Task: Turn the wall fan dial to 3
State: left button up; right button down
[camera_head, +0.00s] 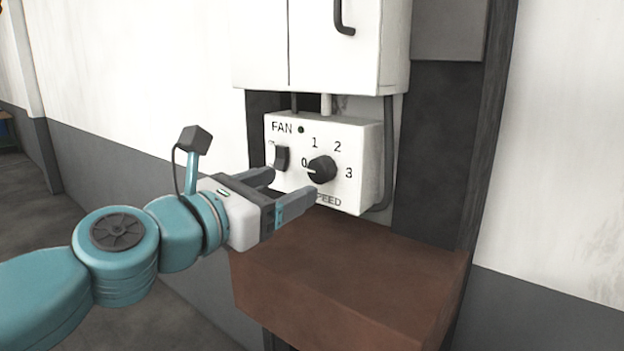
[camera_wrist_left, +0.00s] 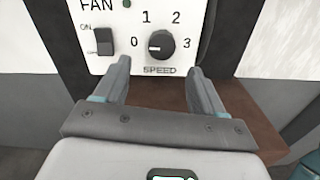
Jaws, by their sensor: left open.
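The white fan control box (camera_head: 350,190) is mounted on the wall, marked FAN and SPEED. Its round black dial (camera_head: 322,169) has the numbers 0, 1, 2 and 3 around it. The dial's white mark points left, toward 0; the dial also shows in the left wrist view (camera_wrist_left: 161,45). A black rocker switch (camera_head: 281,158) sits left of the dial. My left gripper (camera_head: 291,189) is open and empty. Its fingers point at the box, in front of and below the dial, apart from it. In the wrist view the dial lies between and beyond the fingertips.
A brown block-like ledge (camera_head: 350,275) juts out below the box. A white cabinet (camera_head: 345,50) with a dark handle hangs above it. A dark conduit (camera_head: 389,150) runs down the box's right side. The space in front of the dial is free.

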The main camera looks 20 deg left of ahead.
aim_at(316, 173)
pick_arm(q)
jog(key=x, duration=0.6)
jog(key=shift+w+d, duration=0.2)
jog(key=shift+w, duration=0.15)
jog(key=shift+s+r, duration=0.15)
jog(key=c, duration=1.1)
